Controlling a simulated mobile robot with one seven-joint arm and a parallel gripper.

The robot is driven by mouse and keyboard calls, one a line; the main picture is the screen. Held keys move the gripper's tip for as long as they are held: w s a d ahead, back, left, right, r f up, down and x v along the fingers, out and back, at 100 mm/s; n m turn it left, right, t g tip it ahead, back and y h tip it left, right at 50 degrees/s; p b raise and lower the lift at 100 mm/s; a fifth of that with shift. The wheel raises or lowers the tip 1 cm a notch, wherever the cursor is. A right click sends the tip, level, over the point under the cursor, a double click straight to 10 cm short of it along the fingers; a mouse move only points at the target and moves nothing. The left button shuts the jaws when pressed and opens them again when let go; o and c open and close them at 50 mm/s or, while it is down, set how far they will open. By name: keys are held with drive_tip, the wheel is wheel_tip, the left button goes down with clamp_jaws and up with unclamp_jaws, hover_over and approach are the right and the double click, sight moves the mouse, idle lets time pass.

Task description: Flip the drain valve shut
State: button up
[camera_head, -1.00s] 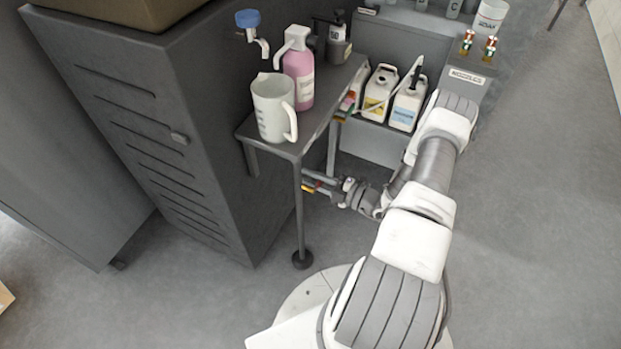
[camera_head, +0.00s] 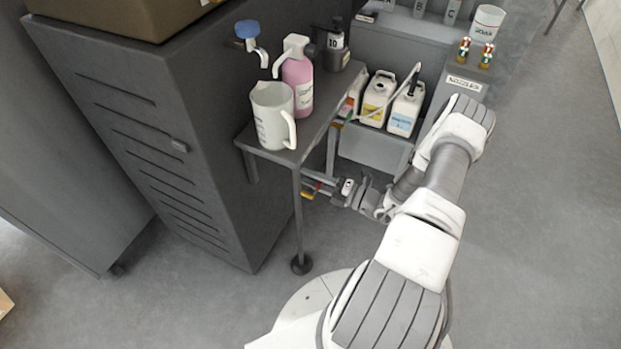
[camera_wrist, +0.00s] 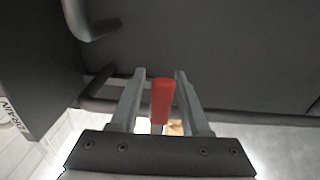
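The drain valve's red lever (camera_wrist: 161,100) shows in the wrist view between the two fingers of my gripper (camera_wrist: 160,90), with a small gap on each side. The gripper is open around it and not visibly squeezing it. A dark pipe (camera_wrist: 97,104) runs behind the lever, and a partly cut-off tag reading "DRAIN" (camera_wrist: 10,112) is at the left edge. In the head view my gripper (camera_head: 322,186) is low beside the table leg. A small red patch (camera_head: 317,187) and a yellow part (camera_head: 308,194) show there. The valve body is mostly hidden.
Above the gripper, a small grey table (camera_head: 318,128) holds a white pitcher (camera_head: 272,115) and a pink bottle (camera_head: 298,75). Its front leg (camera_head: 298,220) stands close to the gripper. A grey cabinet (camera_head: 200,150) is at left. Floor at right is clear.

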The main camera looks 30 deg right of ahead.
drive_tip(key=shift+o, duration=0.2)
drive_tip(key=p+v, duration=0.2)
drive_tip(key=v, duration=1.5)
drive_tip(key=shift+s+d, duration=0.15)
